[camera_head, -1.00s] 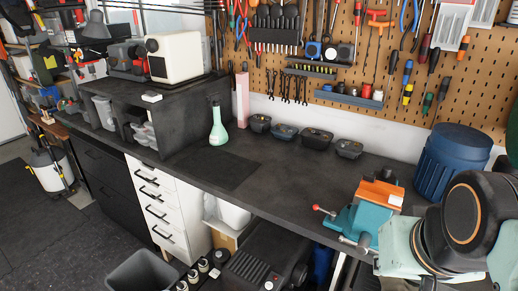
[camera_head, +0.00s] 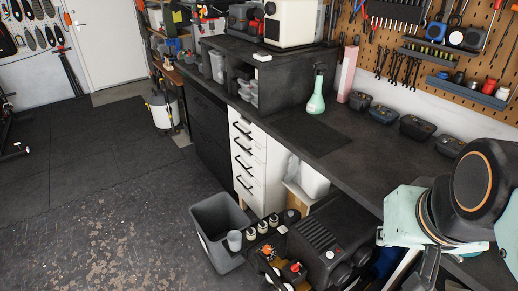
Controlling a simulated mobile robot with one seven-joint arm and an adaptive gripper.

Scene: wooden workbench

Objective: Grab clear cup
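A small pale grey, see-through-looking cup (camera_head: 234,240) stands upright at the right side of the grey bin (camera_head: 205,247), low beside the workbench. I cannot tell whether it is inside the bin or just in front of it. My arm's mint and black links fill the right edge of the view, over the bench. I cannot make out my gripper's fingers. The arm is well to the right of the cup.
A black machine (camera_head: 325,240) and several small bottles stand right of the cup. The workbench (camera_head: 365,165) bears a green spray bottle (camera_head: 316,95) and several dark tubs along the wall. White drawers (camera_head: 247,160) stand behind the bin. The floor (camera_head: 100,220) at left is open.

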